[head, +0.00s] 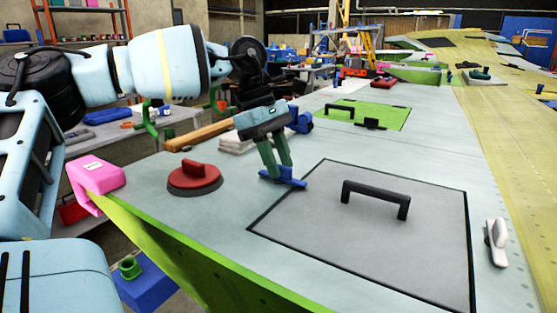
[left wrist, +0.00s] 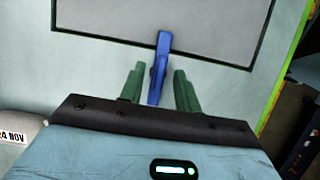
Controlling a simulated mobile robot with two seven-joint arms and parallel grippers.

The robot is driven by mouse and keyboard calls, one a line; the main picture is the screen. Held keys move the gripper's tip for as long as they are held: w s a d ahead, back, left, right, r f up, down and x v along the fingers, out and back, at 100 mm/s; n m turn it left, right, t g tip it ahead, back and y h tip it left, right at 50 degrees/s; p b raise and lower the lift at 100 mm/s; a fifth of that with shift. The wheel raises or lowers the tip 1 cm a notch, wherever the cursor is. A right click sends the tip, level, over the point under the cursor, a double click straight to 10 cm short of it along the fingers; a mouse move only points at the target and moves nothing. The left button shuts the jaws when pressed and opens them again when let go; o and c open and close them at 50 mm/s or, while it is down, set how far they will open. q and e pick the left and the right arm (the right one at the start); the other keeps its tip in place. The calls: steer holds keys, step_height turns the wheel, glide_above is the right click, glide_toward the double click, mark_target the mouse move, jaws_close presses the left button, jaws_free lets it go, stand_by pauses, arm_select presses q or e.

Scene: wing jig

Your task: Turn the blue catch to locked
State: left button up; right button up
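The blue catch (head: 296,184) sits on the pale wing skin at the left edge of a grey panel (head: 400,245) with a black outline and black handle. In the left wrist view the catch (left wrist: 160,65) stands between my green fingers, and its far end crosses the panel's black edge. My left gripper (head: 280,170) is down over the catch, with one finger on each side. In the wrist view the left gripper (left wrist: 159,85) shows a narrow gap between the catch and each finger. The fingers hide part of the catch in the head view. My right gripper is not in view.
A red round-based knob (head: 195,180) stands left of the catch. A pink block (head: 97,176) sits at the wing's green edge. A wooden handle (head: 200,134) and a white stack (head: 237,144) lie behind. A white fitting (head: 497,242) is right of the panel.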

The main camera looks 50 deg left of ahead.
mark_target(266, 172)
arm_select(q)
steer(key=v, duration=0.7)
steer(key=shift+r, duration=0.25)
steer(key=shift+s+a+r, duration=0.1)
